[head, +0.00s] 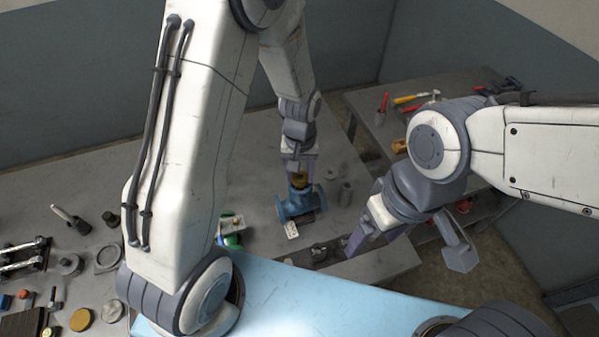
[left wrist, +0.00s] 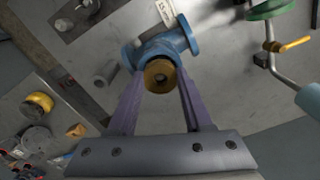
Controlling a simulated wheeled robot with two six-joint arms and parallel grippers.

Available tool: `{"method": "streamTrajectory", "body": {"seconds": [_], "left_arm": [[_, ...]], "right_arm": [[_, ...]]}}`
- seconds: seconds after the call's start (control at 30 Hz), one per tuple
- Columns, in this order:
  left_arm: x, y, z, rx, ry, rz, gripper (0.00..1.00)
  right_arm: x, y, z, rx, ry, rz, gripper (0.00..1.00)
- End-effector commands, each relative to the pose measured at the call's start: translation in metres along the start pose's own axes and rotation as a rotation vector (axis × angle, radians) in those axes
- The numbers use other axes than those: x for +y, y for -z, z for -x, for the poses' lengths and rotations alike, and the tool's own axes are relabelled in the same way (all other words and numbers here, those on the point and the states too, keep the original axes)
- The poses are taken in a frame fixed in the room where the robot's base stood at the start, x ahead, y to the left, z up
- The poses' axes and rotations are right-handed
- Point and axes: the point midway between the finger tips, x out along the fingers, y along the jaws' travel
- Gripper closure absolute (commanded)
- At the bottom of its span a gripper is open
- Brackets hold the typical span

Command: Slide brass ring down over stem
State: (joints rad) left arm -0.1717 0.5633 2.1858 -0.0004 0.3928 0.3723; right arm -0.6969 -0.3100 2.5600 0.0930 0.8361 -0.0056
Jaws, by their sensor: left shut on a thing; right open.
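The brass ring (head: 300,179) is between the fingers of my left gripper (head: 299,172), right at the top of a blue flanged valve body (head: 298,204) on the grey bench. In the left wrist view, the left gripper's purple fingers (left wrist: 161,76) close on the brass ring (left wrist: 159,72) from both sides, with the blue body (left wrist: 172,42) just behind it. A dark round centre shows in the ring; I cannot tell how far the stem is inside it. My right gripper (head: 407,256) is open and empty, to the right of the valve body.
A white tag (head: 292,230) lies by the valve body. A green handwheel (left wrist: 270,8) and a pipe with a yellow lever (left wrist: 294,45) lie nearby. Several loose parts cover the left bench; a second bench with tools (head: 405,99) stands behind right.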

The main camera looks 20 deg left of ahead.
Motion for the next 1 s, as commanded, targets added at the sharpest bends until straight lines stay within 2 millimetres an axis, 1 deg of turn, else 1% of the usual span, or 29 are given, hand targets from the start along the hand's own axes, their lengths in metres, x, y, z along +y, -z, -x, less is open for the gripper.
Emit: {"method": "streamTrajectory", "body": {"seconds": [0.33,0.67,0.7,0.73,0.77,0.97,1.0], "left_arm": [[0.0001,0.0001,-0.0097,0.0,0.0,0.0,1.0],[0.0001,0.0002,-0.0102,0.001,0.0,0.0,1.0],[0.0001,0.0002,-0.0102,0.001,0.0,0.0,0.35],[0.0001,0.0002,-0.0102,0.001,0.0,0.0,0.23],[0.0001,0.0002,-0.0102,0.001,0.0,0.0,0.15],[0.0001,0.0002,-0.0102,0.001,0.0,0.0,0.15],[0.0001,0.0001,-0.0103,0.0,0.0,0.0,0.11]], "right_arm": [[0.0005,-0.0004,-0.0075,0.0,0.0,0.0,0.2],[0.0006,-0.0004,-0.0077,0.0,0.0,0.0,0.2],[0.0005,-0.0004,-0.0077,0.0,0.0,0.0,0.2],[0.0006,-0.0004,-0.0077,0.0,0.0,0.0,0.2],[0.0006,-0.0004,-0.0077,0.0,0.0,0.0,0.2],[0.0005,-0.0004,-0.0077,0.0,0.0,0.0,0.2],[0.0006,-0.0004,-0.0077,0.0,0.0,0.0,0.2]]}}
